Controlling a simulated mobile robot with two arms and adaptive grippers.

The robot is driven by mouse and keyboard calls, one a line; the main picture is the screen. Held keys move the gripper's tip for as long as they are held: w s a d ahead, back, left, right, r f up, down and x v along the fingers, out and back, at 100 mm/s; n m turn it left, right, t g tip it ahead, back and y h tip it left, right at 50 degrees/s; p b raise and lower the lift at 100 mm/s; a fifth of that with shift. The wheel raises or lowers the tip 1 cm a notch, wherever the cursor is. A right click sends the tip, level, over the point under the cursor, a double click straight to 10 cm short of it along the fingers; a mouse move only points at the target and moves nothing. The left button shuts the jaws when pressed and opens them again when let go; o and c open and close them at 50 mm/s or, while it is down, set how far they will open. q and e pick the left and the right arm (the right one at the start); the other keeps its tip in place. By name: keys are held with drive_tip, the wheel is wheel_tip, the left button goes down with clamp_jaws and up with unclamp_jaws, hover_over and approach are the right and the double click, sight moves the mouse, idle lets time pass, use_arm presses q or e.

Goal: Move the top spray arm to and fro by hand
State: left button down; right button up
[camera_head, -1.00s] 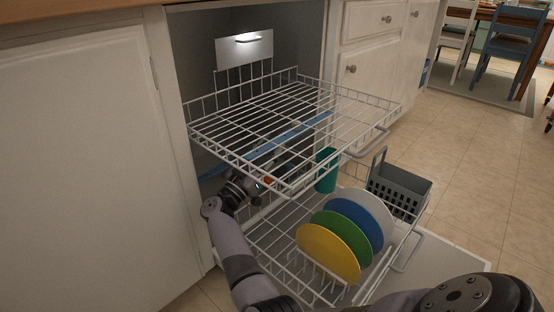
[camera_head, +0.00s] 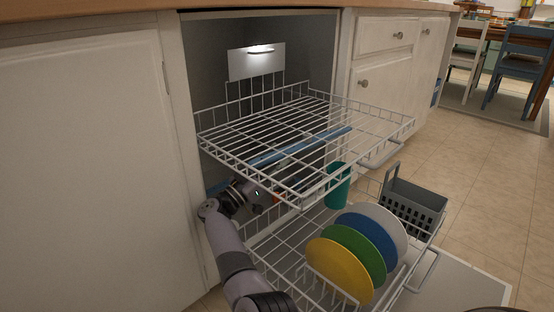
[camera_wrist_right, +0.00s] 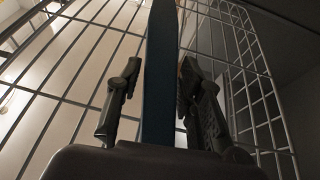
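The top spray arm is a long blue bar (camera_head: 268,158) under the upper wire rack (camera_head: 236,147), slanting from lower left to upper right. My right arm reaches in beneath this rack, its gripper (camera_head: 262,192) below the left half of the bar. Rack wires partly hide the fingers there. In the right wrist view the blue bar (camera_wrist_right: 160,70) runs between the two dark fingers of my right gripper (camera_wrist_right: 160,88). The fingers stand apart, one on each side, with a gap on the left; contact on the right cannot be told. My left gripper is not in view.
The lower rack (camera_head: 283,243) is pulled out below, with yellow (camera_head: 335,268), green, blue and white plates, a teal cup (camera_head: 337,187) and a grey cutlery basket (camera_head: 414,207). White cabinets flank the opening.

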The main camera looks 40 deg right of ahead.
drive_tip(key=shift+o, duration=1.4)
